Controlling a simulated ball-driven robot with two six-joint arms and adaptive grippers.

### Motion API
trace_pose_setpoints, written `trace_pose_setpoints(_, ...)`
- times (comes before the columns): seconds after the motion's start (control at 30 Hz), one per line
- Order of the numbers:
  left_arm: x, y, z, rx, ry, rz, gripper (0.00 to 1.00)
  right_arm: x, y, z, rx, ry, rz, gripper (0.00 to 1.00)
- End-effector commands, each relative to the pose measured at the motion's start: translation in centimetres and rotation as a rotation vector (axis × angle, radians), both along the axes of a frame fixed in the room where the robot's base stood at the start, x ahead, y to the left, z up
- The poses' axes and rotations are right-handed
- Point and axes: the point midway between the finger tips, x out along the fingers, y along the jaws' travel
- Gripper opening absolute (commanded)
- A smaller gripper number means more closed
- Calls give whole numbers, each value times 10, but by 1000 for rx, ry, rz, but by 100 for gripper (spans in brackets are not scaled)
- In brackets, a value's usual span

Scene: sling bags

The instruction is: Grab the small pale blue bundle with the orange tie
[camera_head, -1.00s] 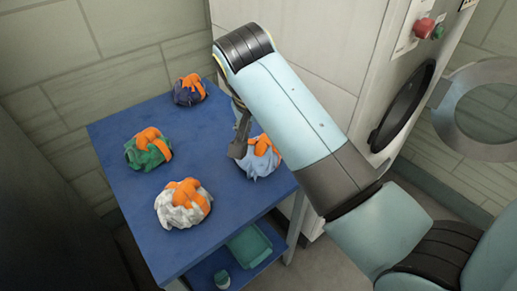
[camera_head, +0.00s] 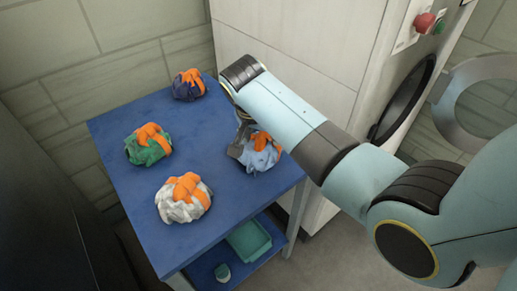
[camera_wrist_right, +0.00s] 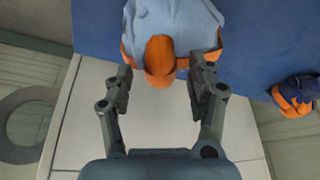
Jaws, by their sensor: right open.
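The pale blue bundle (camera_head: 259,160) with the orange tie sits near the right edge of the blue table. My right gripper (camera_head: 238,146) is at its left side in the head view, and the arm hides part of that area. In the right wrist view the pale blue bundle (camera_wrist_right: 186,18) is at the top, its orange tie (camera_wrist_right: 160,55) facing the gripper. My right gripper (camera_wrist_right: 160,70) is open, its fingers on either side of the tie's near end. I cannot tell whether they touch the bundle. My left gripper is not in view.
The blue table (camera_head: 125,118) also holds a dark blue bundle (camera_head: 184,91), a green bundle (camera_head: 150,154) and a white bundle (camera_head: 180,208), all with orange ties. A teal tray (camera_head: 248,241) is on the lower shelf. A pale cabinet (camera_head: 300,40) and a machine with a round open door (camera_head: 462,112) stand to the right.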

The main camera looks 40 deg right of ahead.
Motion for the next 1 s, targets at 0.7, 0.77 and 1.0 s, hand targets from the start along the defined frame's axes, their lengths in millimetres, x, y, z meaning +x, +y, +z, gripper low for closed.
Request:
trace_pose_setpoints(0.7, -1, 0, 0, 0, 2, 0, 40, 0, 0, 0, 0, 0, 0, 0)
trace_pose_setpoints(0.77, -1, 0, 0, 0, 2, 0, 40, 0, 0, 0, 0, 0, 0, 0)
trace_pose_setpoints(1.0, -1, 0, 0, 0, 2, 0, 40, 0, 0, 1, 0, -1, 0, 0)
